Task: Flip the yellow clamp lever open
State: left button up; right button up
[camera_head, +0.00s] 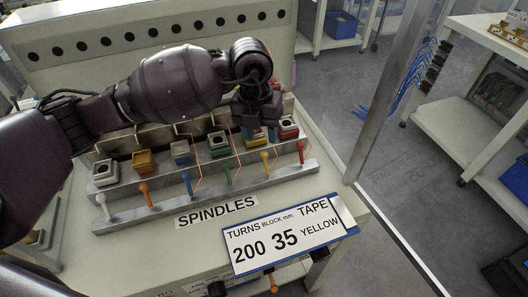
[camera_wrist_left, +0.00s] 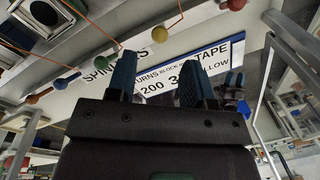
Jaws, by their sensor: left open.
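The yellow clamp lever (camera_head: 265,159) is in the row of colored levers along the front of the spindle fixture, between the green and red levers. Its ball sits above its short stem. In the left wrist view the yellow ball (camera_wrist_left: 160,34) shows beyond the fingertips. My left gripper (camera_head: 260,118) hangs over the right part of the fixture, behind the yellow lever in the head view. Its two blue fingers (camera_wrist_left: 160,68) are spread with nothing between them. My left arm hides part of the back of the fixture. My right gripper is not in view.
The red lever (camera_head: 300,150) and green lever (camera_head: 228,177) stand on either side. Colored clamp blocks and thin copper wires rise behind the row. A sign card (camera_head: 285,238) lies in front on the bench. A slanted metal post (camera_head: 385,90) stands to the right.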

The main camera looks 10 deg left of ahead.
aim_at(264, 153)
pick_arm(q)
jog(key=f, duration=0.4)
jog(key=f+b, duration=0.1)
jog(key=f, duration=0.1)
jog(key=shift+d, duration=0.3)
jog(key=shift+d+f, duration=0.1)
jog(key=shift+f, duration=0.7)
jog(key=shift+c, duration=0.4)
